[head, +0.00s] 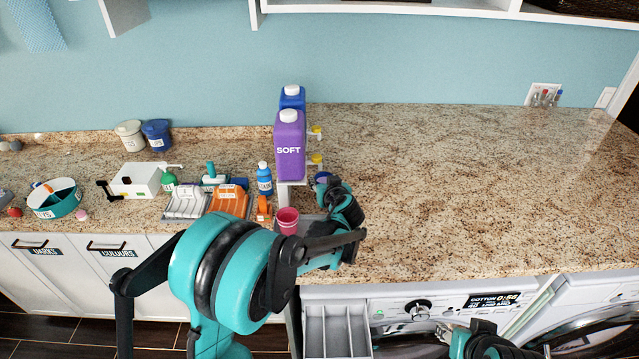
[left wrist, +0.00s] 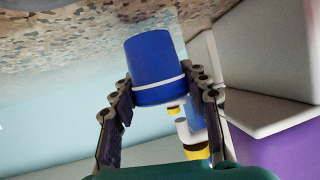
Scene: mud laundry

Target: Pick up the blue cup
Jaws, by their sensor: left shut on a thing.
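The blue cup (head: 322,177) shows only as a small part in the head view, behind my left gripper (head: 331,184), next to the purple bottle. In the left wrist view the blue cup (left wrist: 154,62) is large and clear, with a white band. The fingers of my left gripper (left wrist: 160,95) sit on both sides of it and are shut on it. I cannot tell whether the cup touches the counter. My right gripper (head: 482,340) is low in front of the washers at the bottom edge; its fingers are unclear.
A purple SOFT bottle (head: 289,147) and a blue bottle (head: 292,97) stand on a raised stand with yellow taps (head: 316,158). A pink cup (head: 287,221) is left of the gripper. An open drawer (head: 335,328) juts out below. The counter (head: 470,190) at right is clear.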

